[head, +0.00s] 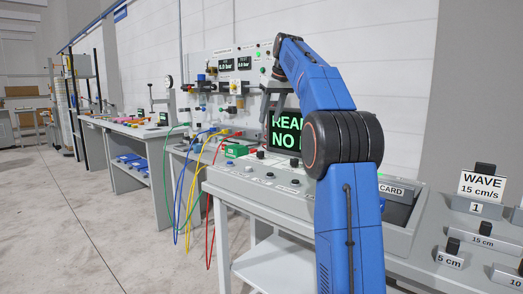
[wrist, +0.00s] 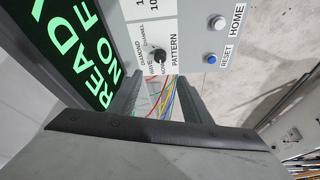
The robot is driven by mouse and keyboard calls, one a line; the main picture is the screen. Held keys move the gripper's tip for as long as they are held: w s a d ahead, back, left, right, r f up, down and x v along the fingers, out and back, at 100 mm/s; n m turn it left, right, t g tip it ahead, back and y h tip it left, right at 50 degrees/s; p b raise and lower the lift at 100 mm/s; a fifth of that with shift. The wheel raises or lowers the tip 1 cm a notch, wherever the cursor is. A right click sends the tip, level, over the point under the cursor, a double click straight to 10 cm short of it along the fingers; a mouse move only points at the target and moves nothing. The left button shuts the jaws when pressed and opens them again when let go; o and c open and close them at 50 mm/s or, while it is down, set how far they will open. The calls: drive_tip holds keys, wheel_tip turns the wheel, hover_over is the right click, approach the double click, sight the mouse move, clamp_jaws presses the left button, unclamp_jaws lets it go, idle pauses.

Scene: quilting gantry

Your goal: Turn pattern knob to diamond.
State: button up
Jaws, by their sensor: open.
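The black pattern knob (wrist: 161,58) sits on the white control panel in the wrist view, beside the printed word PATTERN. Small labels stand around it; DIAMOND and WAVE are readable to its left. The picture is too small to tell where the knob's pointer aims. My gripper (wrist: 158,84) is open, with its two grey fingers apart and nothing held between them. The knob lies just beyond the fingertips, roughly in line with the gap.
A dark screen (wrist: 62,45) with green READY text is left of the knob. A white HOME button (wrist: 217,22) and a blue RESET button (wrist: 211,59) are to its right. Coloured cables (head: 190,185) hang at the console's left. A WAVE card (head: 481,186) stands at right.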

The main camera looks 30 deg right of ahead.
sight(261, 152)
drive_tip(key=x, duration=1.6)
drive_tip(key=shift+s, duration=0.15)
drive_tip(key=c, duration=1)
